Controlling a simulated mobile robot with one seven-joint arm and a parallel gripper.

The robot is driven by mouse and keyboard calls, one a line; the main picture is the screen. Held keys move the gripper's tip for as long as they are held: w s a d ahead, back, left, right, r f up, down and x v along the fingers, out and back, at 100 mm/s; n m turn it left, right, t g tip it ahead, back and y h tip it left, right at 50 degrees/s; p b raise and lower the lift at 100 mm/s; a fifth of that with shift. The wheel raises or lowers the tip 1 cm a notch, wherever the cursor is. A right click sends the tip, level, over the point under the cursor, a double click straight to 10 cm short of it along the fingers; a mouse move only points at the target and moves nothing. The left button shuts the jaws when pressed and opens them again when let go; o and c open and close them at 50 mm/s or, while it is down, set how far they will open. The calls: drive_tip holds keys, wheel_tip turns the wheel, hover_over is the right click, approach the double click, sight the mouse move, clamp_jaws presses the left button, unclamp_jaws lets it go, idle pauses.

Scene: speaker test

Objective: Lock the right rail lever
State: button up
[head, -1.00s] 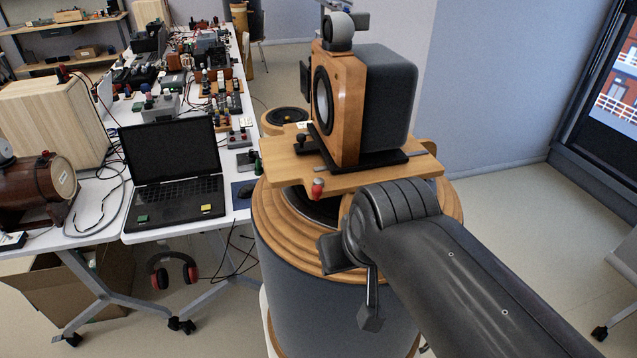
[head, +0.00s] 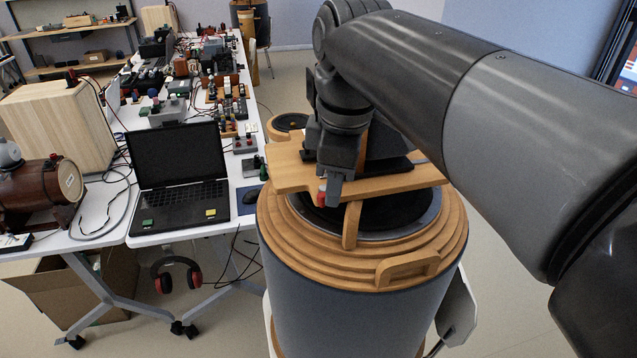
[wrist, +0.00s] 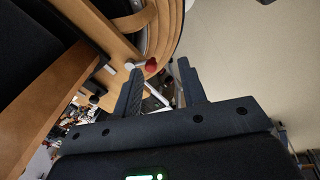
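A small lever with a red knob (head: 321,195) sits at the front edge of the wooden board (head: 290,182). In the wrist view the red knob (wrist: 151,65) and its pale arm lie just beyond and between my fingertips. My gripper (head: 334,193) points down at the board's front edge, close beside the knob. In the wrist view my gripper (wrist: 161,67) is open, its two fingers apart with nothing held. I cannot tell whether it touches the lever. My arm hides most of the speaker in the head view; its wooden front (wrist: 58,98) shows in the wrist view.
The board lies across a large round wooden-topped drum (head: 275,225) with a raised wooden handle (head: 408,267). To the left, a white table (head: 160,240) carries a laptop (head: 178,170) and many small devices.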

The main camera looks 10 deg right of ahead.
sight(322, 194)
drive_tip(key=w+a+r+n+g, duration=0.1)
drive_tip(key=w+r+n+g, duration=0.1)
drive_tip(key=w+r+n, duration=0.35)
drive_tip(key=f, duration=0.3)
drive_tip(key=s+f+n, duration=0.1)
drive_tip(key=f, duration=0.3)
drive_tip(key=f+n, duration=0.1)
drive_tip(key=f, duration=0.2)
drive_tip(key=shift+s+f+n, duration=0.15)
drive_tip(key=shift+s+n, duration=0.1)
drive_tip(key=shift+s, duration=0.05)
clamp_jaws()
